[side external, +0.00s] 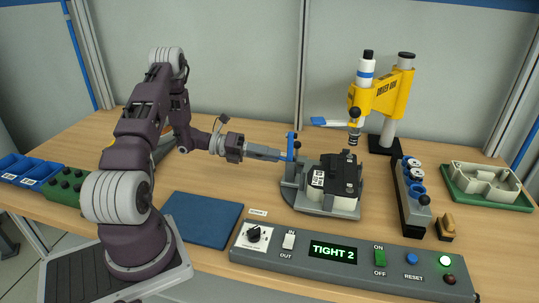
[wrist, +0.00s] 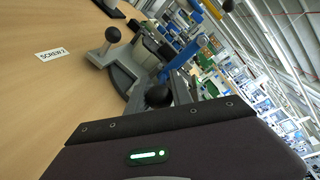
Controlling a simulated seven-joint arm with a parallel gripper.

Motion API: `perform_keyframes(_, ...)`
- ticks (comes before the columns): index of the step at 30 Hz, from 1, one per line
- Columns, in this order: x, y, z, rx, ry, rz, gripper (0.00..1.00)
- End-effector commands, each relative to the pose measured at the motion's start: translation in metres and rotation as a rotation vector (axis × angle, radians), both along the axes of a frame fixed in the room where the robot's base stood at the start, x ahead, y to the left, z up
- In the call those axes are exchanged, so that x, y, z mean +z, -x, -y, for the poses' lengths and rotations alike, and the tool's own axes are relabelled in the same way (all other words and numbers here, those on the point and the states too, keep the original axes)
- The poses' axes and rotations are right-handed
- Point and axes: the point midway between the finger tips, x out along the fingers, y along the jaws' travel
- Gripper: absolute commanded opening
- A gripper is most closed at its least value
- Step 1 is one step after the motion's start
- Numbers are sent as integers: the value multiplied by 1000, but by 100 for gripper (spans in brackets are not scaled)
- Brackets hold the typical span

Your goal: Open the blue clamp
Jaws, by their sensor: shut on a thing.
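The blue clamp (side external: 291,145) is an upright blue lever at the left end of the grey fixture (side external: 326,207). Its blue bar also shows in the wrist view (wrist: 182,62), slanting up and to the right. My gripper (side external: 286,156) reaches in from the left and is shut on the blue clamp. The fingertips partly hide the contact. A dark and pale block-shaped workpiece (side external: 336,176) sits in the fixture. In the wrist view, a black ball knob (wrist: 158,96) shows close to the fingers.
A yellow driver stand (side external: 384,95) with a blue lever (side external: 318,121) stands behind the fixture. A rack with blue-topped items (side external: 412,195) is at its right. A control panel (side external: 340,262) reading TIGHT 2 lies in front. A blue mat (side external: 202,220) lies front left.

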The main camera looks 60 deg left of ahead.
Motion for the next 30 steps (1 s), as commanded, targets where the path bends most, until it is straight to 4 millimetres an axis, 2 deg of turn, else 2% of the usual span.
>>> perform_keyframes(1, -3, 0, 2, -3, 0, -8, 29)
perform_keyframes(4, -3, 0, 1, -3, 0, -7, 48)
perform_keyframes(14, -1, 3, -2, -1, -2, -6, 48)
perform_keyframes(24, 8, 50, -39, -2, -2, -6, 48)
perform_keyframes(30, 10, 55, -43, -2, 0, -5, 48)
